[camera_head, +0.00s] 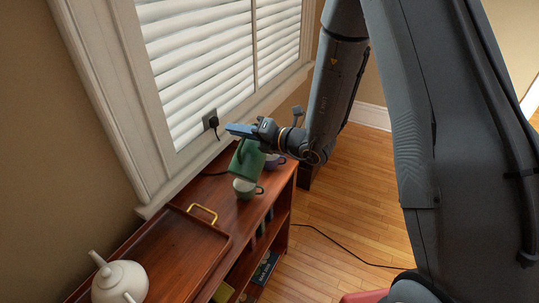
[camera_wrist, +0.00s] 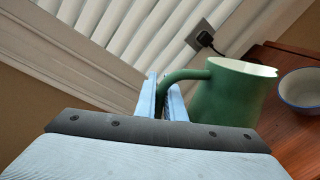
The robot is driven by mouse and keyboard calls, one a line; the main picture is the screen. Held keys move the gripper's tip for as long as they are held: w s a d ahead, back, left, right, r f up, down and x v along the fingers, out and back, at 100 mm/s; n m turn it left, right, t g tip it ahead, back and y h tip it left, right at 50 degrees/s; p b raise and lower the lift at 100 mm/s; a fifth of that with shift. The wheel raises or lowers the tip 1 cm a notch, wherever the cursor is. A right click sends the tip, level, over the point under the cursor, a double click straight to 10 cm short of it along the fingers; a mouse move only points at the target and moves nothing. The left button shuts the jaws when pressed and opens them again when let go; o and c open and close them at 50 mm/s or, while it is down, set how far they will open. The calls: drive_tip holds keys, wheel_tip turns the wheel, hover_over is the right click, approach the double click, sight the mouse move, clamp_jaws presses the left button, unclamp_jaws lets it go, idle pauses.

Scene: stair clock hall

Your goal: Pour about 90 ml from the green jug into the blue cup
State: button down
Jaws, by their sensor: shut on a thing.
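The green jug (camera_head: 247,160) is at the far end of the wooden cabinet top, near the window. In the wrist view the jug (camera_wrist: 228,98) shows its pale inside and its handle at the left. My gripper (camera_head: 238,130) is shut on the jug's handle, with its fingers (camera_wrist: 163,98) on either side of it. I cannot tell whether the jug's base touches the wood. A blue-rimmed cup (camera_wrist: 302,90) at the right of the wrist view looks empty.
A wooden tray (camera_head: 170,262) with a brass handle and a white teapot (camera_head: 120,282) are nearer. A wall socket with a plug (camera_head: 211,120) and the window blinds are close behind.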

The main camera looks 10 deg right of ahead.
drive_tip(key=shift+w+d+f+m, duration=0.25)
drive_tip(key=shift+w+f+m, duration=0.15)
drive_tip(key=shift+w+d+m+g, duration=0.3)
drive_tip(key=shift+w+m+g, duration=0.15)
drive_tip(key=shift+m, duration=0.25)
idle(2.6)
drive_tip(key=shift+s+a+n+t, duration=0.25)
drive_tip(key=shift+s+a+n, duration=0.1)
drive_tip(key=shift+s+n, duration=0.15)
drive_tip(key=shift+s+a+r+n, duration=0.25)
drive_tip(key=shift+s+r+n, duration=0.2)
drive_tip(key=shift+s+a+r+n, duration=0.25)
drive_tip(key=shift+s+r+n, duration=0.15)
drive_tip(key=shift+s+n, duration=0.05)
drive_tip(key=shift+f+t, duration=0.15)
drive_tip(key=shift+t, duration=0.15)
drive_tip(key=shift+s+a+n+b, duration=0.15)
drive_tip(key=shift+s+n+b, duration=0.15)
drive_tip(key=shift+n, duration=0.2)
